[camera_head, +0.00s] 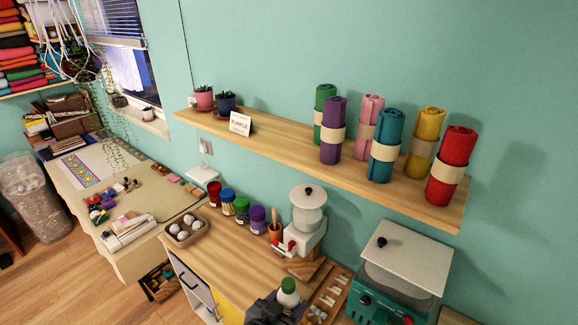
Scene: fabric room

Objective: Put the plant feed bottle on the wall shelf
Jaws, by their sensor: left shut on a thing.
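The plant feed bottle (288,296), white with a green cap, is at the bottom middle of the head view. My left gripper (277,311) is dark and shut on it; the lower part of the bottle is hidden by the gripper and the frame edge. The wooden wall shelf (272,131) runs across the teal wall, above and behind the bottle. The bottle is apart from the shelf. My right gripper is not in view.
The shelf holds two potted plants (205,98), a "PURPLE" card (240,123) and several fabric rolls (385,135). A bare stretch lies between card and rolls. Below stand a white-topped machine (308,215), several jars (242,210) and a teal machine (400,270).

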